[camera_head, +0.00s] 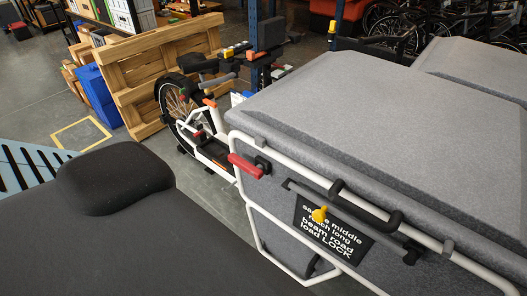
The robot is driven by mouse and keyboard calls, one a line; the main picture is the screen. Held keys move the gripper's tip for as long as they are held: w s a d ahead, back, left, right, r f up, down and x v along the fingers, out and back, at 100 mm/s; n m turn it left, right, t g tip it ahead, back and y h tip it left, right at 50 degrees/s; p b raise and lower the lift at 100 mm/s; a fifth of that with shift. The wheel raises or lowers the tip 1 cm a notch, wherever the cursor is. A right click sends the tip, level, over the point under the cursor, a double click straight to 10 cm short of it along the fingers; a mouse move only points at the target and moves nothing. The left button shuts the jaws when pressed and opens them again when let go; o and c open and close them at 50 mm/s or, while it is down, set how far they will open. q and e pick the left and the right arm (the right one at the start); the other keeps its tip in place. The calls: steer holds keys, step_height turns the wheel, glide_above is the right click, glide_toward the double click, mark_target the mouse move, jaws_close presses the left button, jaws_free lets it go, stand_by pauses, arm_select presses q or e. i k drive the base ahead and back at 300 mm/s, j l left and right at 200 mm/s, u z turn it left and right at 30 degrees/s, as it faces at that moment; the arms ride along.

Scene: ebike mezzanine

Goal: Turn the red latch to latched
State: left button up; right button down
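The red latch (244,165) is a short red handle on a dark pivot near the upper left corner of the grey box's (350,105) side. It points left and slightly up from the pivot, beside the white tube frame (290,163). I cannot tell from this view whether this position is latched. A yellow knob (319,214) sits lower right of it, over a black sign (333,232) with white lettering ending in "LOCK". Neither of my grippers is in view.
A black bar handle (365,210) runs along the box side. A cargo bike's front wheel (175,105) stands behind, by a wooden pallet (150,70) and blue crates (97,95). Several bicycles (420,25) stand at the back right. Some grey floor (45,65) is open at left.

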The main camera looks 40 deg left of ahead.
mark_target(257, 172)
steer(key=k+j+z, duration=0.1)
steer(key=z, duration=0.3)
steer(key=k+j+z, duration=0.1)
steer(key=j+z, duration=0.15)
steer(key=z, duration=0.2)
steer(key=k+j+z, duration=0.1)
steer(key=z, duration=0.3)
steer(key=k+j+z, duration=0.15)
steer(key=z, duration=0.25)
steer(key=k+j+z, duration=0.1)
steer(key=z, duration=0.25)
steer(key=k+z, duration=0.25)
steer(key=z, duration=0.15)
steer(key=k+j+z, duration=0.1)
steer(key=k+z, duration=0.65)
steer(key=k+j, duration=0.15)
steer(key=k, duration=0.3)
steer(key=k+j+z, duration=0.1)
steer(key=k, duration=0.35)
steer(key=k+j, duration=0.25)
steer(key=k+j+u, duration=0.15)
steer(key=j, duration=0.25)
steer(key=k+j, duration=0.3)
steer(key=k+j+u, duration=0.15)
steer(key=j, duration=0.3)
steer(key=k, duration=0.05)
